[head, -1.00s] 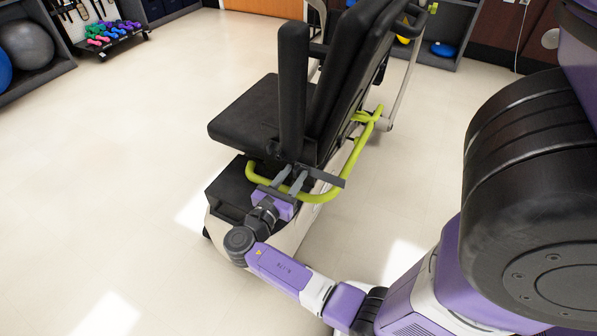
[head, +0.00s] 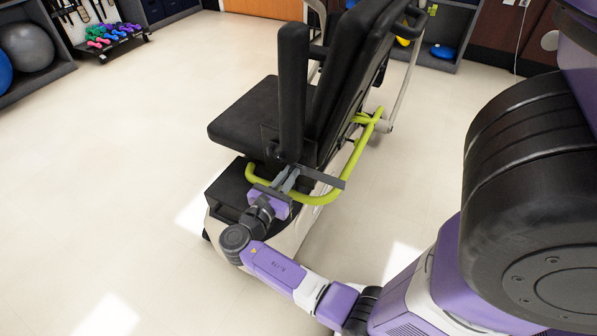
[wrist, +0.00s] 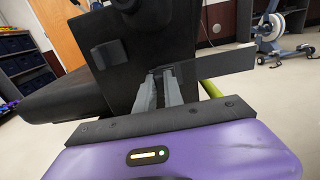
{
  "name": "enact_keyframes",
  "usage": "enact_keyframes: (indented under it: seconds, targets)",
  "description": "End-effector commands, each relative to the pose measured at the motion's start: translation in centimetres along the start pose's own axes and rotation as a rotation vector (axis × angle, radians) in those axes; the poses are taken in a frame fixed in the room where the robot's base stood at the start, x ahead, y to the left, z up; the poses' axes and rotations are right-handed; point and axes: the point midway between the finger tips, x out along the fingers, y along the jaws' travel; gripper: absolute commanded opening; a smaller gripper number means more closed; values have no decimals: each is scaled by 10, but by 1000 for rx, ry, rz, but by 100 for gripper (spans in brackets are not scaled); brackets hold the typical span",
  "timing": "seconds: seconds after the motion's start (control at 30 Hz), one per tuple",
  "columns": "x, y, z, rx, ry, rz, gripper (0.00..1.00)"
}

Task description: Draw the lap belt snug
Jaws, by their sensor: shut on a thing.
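The stepper's seat (head: 255,112) is black and padded, with a tall black backrest (head: 345,75). A flat dark grey strip, which looks like the lap belt's strap (head: 326,179), sticks out to the right at the seat's near side. It also shows in the wrist view (wrist: 225,63). My gripper (head: 287,174) is at the strip's left end, its grey fingers close together and shut on it. In the wrist view the fingertips (wrist: 161,76) meet the strip in front of a black panel. The rest of the belt across the seat is hidden.
A yellow-green bar (head: 335,196) curves around my gripper and the seat's near side. A black upright pad (head: 292,85) stands just above. A small black block (wrist: 109,54) is left of the fingers in the wrist view. Open floor (head: 130,180) lies to the left.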

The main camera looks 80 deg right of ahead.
Motion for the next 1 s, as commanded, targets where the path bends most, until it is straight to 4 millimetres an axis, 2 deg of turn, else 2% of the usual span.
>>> enact_keyframes:
  seconds: [0.63, 0.67, 0.77, 1.0]
  targets:
    - [-1, 35, -1, -1, 1, 3, 0]
    - [-1, 35, -1, -2, 1, 3, 14]
    - [-1, 35, -1, -2, 1, 3, 34]
    - [0, 34, 0, -1, 1, 2, 35]
